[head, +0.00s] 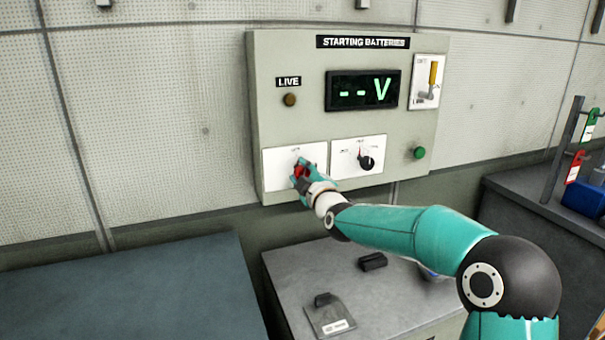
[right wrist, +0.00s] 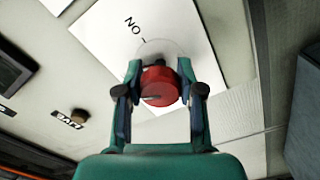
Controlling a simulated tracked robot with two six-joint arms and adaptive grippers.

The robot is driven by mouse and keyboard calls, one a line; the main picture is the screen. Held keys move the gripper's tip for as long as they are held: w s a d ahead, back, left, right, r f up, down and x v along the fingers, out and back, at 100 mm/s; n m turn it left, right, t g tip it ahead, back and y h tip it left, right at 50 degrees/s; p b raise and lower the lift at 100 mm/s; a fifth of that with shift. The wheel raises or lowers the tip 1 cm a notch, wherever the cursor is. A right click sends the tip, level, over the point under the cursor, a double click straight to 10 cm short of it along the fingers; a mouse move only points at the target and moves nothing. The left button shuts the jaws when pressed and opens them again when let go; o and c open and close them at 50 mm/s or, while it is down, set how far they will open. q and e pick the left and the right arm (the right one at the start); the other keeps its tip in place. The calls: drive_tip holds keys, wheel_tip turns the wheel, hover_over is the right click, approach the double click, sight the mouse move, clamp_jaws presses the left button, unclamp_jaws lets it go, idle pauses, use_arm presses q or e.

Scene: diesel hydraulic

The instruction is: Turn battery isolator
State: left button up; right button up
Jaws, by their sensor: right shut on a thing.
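The battery isolator is a red rotary knob (head: 301,171) on a white plate (head: 279,157) at the lower left of the panel titled "STARTING BATTERIES". In the right wrist view the red knob (right wrist: 160,86) sits between my fingers, and an "ON" mark shows on its plate (right wrist: 112,38). My right gripper (head: 304,176) is shut on the knob, one finger on each side. The knob's far side is partly hidden. The display (head: 362,91) reads "-- V". My left gripper is not in view.
The panel (head: 300,60) also carries a black selector knob (head: 366,162), a green button (head: 419,153), a brown lamp (head: 290,99) marked "LIVE" and a yellow-handled switch (head: 433,74). A grey cabinet (head: 400,305) below bears a black block (head: 373,261) and a small plate (head: 330,317).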

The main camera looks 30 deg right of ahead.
drive_tip(key=shift+a+f+n, duration=0.15)
drive_tip(key=shift+n, duration=1.65)
drive_tip(key=shift+f, duration=0.1)
drive_tip(key=o, duration=1.2)
drive_tip(key=shift+c, duration=0.2)
drive_tip(key=shift+r, duration=0.2)
drive_tip(key=shift+s, duration=0.25)
drive_tip(key=v, duration=1.1)
drive_tip(key=shift+s, duration=0.2)
